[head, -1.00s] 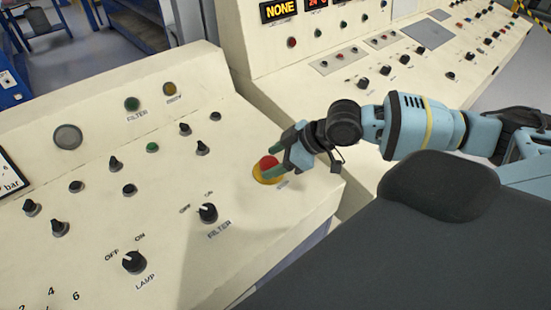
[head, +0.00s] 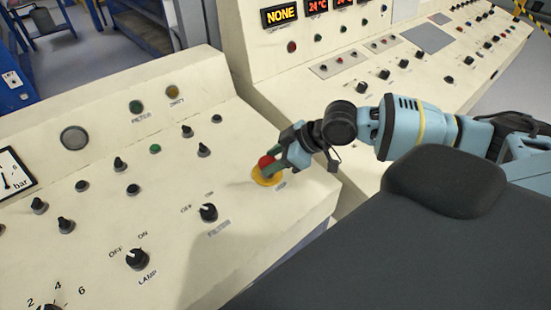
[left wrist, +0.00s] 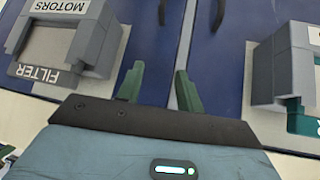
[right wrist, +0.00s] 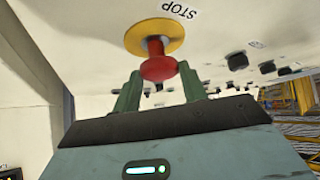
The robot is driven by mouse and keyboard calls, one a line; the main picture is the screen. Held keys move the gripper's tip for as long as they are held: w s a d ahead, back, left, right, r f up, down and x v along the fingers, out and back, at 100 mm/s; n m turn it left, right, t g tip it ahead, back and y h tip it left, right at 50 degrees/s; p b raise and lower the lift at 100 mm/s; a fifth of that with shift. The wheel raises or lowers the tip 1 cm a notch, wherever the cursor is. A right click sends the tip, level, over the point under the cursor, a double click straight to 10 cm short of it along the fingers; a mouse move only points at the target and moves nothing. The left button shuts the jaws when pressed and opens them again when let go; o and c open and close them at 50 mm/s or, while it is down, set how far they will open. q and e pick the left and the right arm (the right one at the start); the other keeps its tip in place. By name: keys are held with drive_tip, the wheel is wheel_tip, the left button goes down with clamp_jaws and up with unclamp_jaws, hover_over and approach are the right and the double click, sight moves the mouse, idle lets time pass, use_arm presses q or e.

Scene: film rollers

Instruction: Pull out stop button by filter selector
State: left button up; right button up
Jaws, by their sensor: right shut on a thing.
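The red stop button (head: 266,162) stands on a yellow round base (head: 268,178) at the right edge of the cream console. My right gripper (head: 279,164) is shut on the red button, its green fingers on either side of it. In the right wrist view the red head (right wrist: 158,69) stands off the yellow base (right wrist: 154,37) on a red stem, between the fingertips (right wrist: 159,82). The black filter selector (head: 208,212) is left of and nearer than the button. My left gripper (left wrist: 160,82) shows only in its wrist view, open and empty.
A black lamp selector (head: 137,259) and several small knobs sit on the console panel (head: 185,240). A second console (head: 420,70) with displays stands behind. In the left wrist view a grey holder (left wrist: 65,50) labelled filter and motors is near.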

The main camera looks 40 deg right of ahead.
drive_tip(key=o, duration=1)
drive_tip(key=shift+w+r, duration=0.1)
drive_tip(key=shift+r, duration=0.15)
use_arm(q)
drive_tip(key=shift+s+f, duration=0.1)
drive_tip(key=shift+s, duration=0.2)
use_arm(e)
drive_tip(key=o, duration=0.4)
use_arm(q)
drive_tip(key=shift+w+r, duration=0.3)
drive_tip(key=shift+r, duration=0.05)
use_arm(e)
drive_tip(key=v, duration=0.7)
drive_tip(key=shift+s+d+r, duration=0.15)
drive_tip(key=shift+s+r, duration=0.05)
drive_tip(key=shift+s, duration=0.2)
use_arm(q)
drive_tip(key=shift+s, duration=0.1)
